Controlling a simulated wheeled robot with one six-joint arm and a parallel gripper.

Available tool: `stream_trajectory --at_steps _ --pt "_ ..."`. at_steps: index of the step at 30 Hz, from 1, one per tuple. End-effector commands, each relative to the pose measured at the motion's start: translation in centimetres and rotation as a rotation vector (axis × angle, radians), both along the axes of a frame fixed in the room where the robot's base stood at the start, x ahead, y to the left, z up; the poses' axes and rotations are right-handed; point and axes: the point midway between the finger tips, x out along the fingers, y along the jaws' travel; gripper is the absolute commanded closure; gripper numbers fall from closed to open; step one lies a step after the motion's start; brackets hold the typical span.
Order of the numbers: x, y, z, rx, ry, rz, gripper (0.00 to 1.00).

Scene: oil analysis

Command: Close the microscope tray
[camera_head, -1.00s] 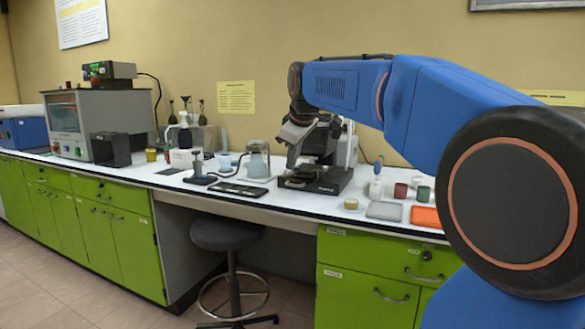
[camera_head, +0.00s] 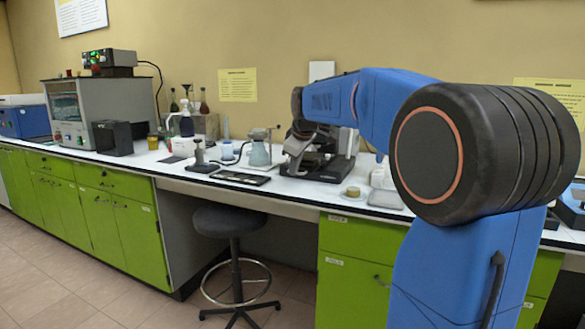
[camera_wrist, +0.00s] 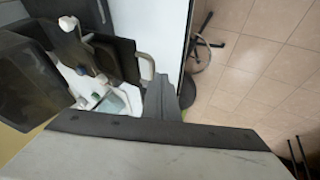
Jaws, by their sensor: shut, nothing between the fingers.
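The microscope (camera_head: 335,168), with a dark base, stands on the white bench right of centre in the head view. My gripper (camera_head: 302,138) is down at its upper left side, and the arm hides much of it. In the wrist view the shut, empty fingers (camera_wrist: 163,97) show as a dark grey wedge near the middle. A black plate (camera_wrist: 122,58) with a pale curved bar beside it lies just past the fingertips; I cannot tell whether it is the tray. Whether the fingers touch anything is unclear, and the tray's position cannot be made out.
A stool (camera_head: 230,221) stands in the gap below the bench. My arm hides the bench's right part.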

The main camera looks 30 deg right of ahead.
Motion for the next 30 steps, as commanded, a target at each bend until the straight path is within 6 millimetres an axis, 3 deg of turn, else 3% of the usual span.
stream_trajectory --at_steps 11,24,30 --pt "0.4 -0.5 0.0 0.000 0.001 -0.001 1.00" --pt "5.8 -7.4 -0.1 0.001 0.000 -0.003 1.00" --pt "7.3 -9.3 -0.1 0.002 0.002 -0.001 1.00"
